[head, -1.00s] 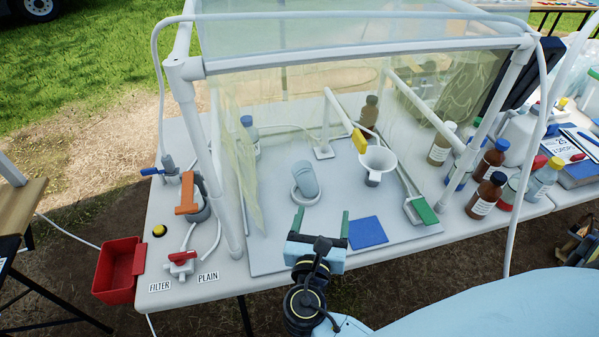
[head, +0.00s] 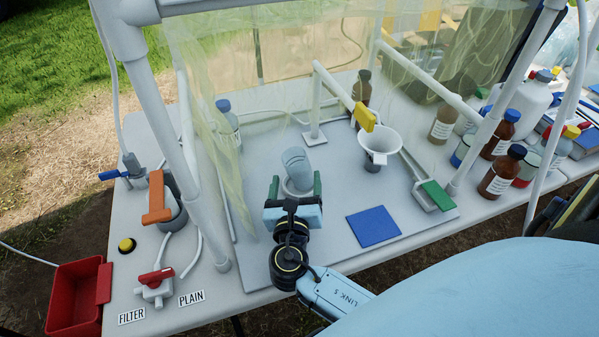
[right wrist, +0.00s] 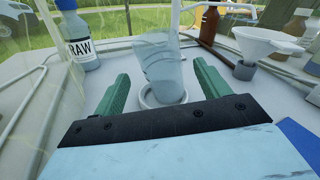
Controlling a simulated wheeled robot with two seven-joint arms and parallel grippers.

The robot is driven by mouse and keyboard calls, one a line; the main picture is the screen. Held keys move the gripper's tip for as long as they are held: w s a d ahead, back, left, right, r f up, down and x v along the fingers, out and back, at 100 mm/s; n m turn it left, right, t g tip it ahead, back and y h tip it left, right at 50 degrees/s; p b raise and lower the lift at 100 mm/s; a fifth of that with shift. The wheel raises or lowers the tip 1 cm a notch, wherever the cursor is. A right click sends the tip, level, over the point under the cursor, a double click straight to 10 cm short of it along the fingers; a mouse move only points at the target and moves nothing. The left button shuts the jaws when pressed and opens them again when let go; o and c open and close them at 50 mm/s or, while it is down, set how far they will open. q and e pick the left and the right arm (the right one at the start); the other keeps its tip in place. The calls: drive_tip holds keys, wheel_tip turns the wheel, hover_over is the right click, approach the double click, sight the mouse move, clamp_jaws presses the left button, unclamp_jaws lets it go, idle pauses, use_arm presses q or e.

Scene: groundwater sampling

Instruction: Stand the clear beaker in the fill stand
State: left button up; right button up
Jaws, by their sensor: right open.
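The clear, bluish beaker (head: 296,163) sits in a low white ring-shaped base (head: 291,188) inside the tented work area. It also shows in the right wrist view (right wrist: 160,62), leaning a little to the left, with its lower end inside the white ring (right wrist: 148,100). I cannot tell whether this ring is the fill stand. My right gripper (head: 296,185) is open, its green fingers on the near side of the beaker, one to each side. In the right wrist view the open fingers (right wrist: 162,90) show a gap on both sides of the beaker. My left gripper is out of view.
A white post with an arm and yellow piece (head: 364,117) stands behind, beside a white funnel (head: 380,142). A blue mat (head: 373,227) lies to the right. A RAW-labelled bottle (right wrist: 80,40) stands left. Tent posts and clear sheeting surround the area.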

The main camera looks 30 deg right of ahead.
sight(299, 159)
drive_tip(key=shift+w+d, duration=0.4)
drive_tip(key=shift+w, duration=0.15)
drive_tip(key=b+x, duration=0.1)
drive_tip(key=x, duration=0.3)
drive_tip(key=shift+d+f, duration=0.15)
drive_tip(key=shift+f, duration=0.05)
drive_tip(key=shift+w+d, duration=0.25)
drive_tip(key=shift+w, duration=0.15)
drive_tip(key=c, duration=1.1)
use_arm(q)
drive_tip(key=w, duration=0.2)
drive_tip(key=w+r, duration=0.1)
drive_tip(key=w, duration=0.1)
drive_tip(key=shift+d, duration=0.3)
use_arm(e)
drive_tip(key=shift+c, duration=0.2)
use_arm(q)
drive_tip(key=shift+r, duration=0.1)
use_arm(e)
drive_tip(key=shift+r, duration=0.2)
